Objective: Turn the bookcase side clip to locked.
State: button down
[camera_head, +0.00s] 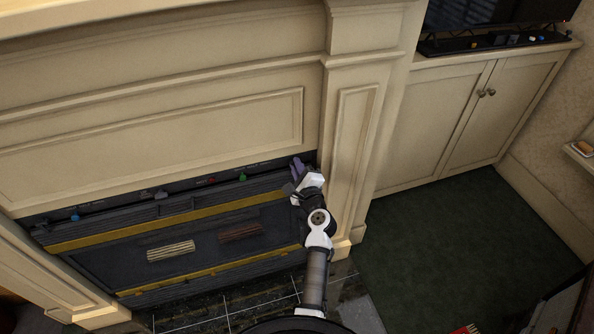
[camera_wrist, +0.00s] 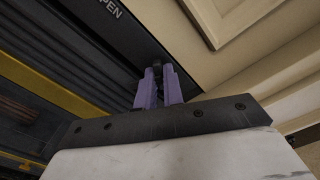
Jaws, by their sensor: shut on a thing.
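My gripper (camera_head: 297,166) is at the right end of a dark strip under the cream mantel, against the right pillar. In the wrist view its two purple fingers (camera_wrist: 158,80) are closed on a small dark part (camera_wrist: 157,64), which looks like the clip. The fingers hide most of it, so its turn cannot be read. A white label ending in "PEN" (camera_wrist: 111,8) shows on the dark strip to the left of the fingers. No "locked" label can be read.
Several small coloured knobs and clips, such as a blue one (camera_head: 75,217) and a red one (camera_head: 211,180), sit along the strip. Below is a dark slatted panel with yellow bands (camera_head: 150,232). The pillar (camera_head: 350,140) stands close on the right. Green floor (camera_head: 440,240) lies open beyond it.

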jog(key=shift+n+b, duration=2.45)
jog(key=shift+n, duration=0.45)
jog(key=c, duration=1.8)
grip_release()
jog(key=b+v, duration=0.3)
jog(key=v, duration=1.1)
jog(key=shift+r, duration=0.1)
